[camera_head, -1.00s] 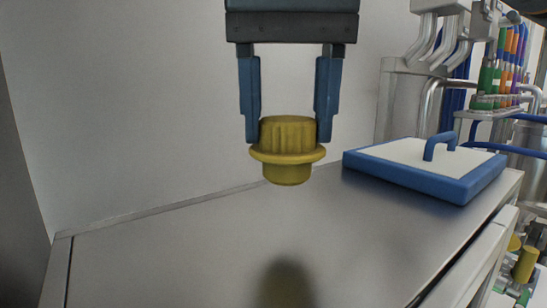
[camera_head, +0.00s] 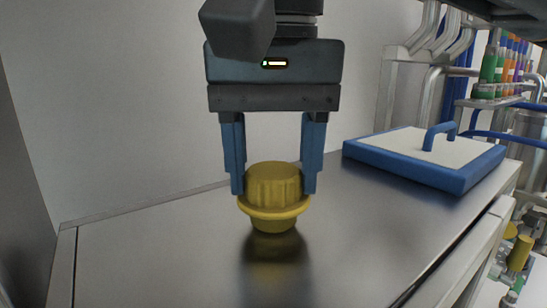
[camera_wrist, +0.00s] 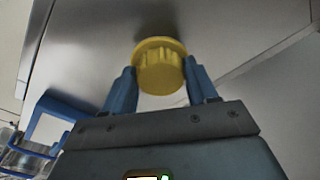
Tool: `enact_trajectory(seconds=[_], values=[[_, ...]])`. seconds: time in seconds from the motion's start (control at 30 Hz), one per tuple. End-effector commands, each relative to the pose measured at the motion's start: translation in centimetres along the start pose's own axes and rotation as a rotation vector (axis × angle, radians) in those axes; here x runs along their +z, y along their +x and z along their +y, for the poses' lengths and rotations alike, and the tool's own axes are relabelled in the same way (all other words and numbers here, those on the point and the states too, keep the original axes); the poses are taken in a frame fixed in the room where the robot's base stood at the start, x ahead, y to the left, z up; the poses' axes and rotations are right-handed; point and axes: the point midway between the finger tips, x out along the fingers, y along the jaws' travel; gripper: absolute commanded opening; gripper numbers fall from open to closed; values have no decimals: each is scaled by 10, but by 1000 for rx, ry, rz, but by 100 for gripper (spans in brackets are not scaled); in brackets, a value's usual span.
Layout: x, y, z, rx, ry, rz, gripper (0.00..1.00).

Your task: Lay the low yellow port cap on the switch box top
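The low yellow port cap (camera_head: 273,190) has a ribbed body and a wide flange. My gripper (camera_head: 273,185) is shut on it, one blue finger on each side of the ribbed part. The cap is upright, flange below the fingers, close over the metal switch box top (camera_head: 180,255). Its reflection shows right under it; I cannot tell whether the bottom touches. In the wrist view the cap (camera_wrist: 160,68) sits between the fingers, with the metal top (camera_wrist: 90,45) behind it.
A blue-rimmed white panel with a handle (camera_head: 430,160) lies on the top at the back right. A wall (camera_head: 120,110) stands behind. A rack of coloured tubes (camera_head: 495,95) and pipes are at the right. The left and front of the top are clear.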

Motion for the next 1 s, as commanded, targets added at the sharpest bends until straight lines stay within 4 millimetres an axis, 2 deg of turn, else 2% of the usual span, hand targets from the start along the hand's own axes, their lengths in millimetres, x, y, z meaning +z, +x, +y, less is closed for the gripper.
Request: enact_trajectory(seconds=[0.03, 0.23, 0.57, 0.67, 1.0], values=[[0, 0, 0, 0, 0, 0, 63], [0, 0, 0, 1, 0, 0, 81], [-1, -6, 0, 1, 0, 2, 81], [-1, -18, 0, 0, 1, 2, 81], [0, -86, -1, -1, 1, 2, 81]])
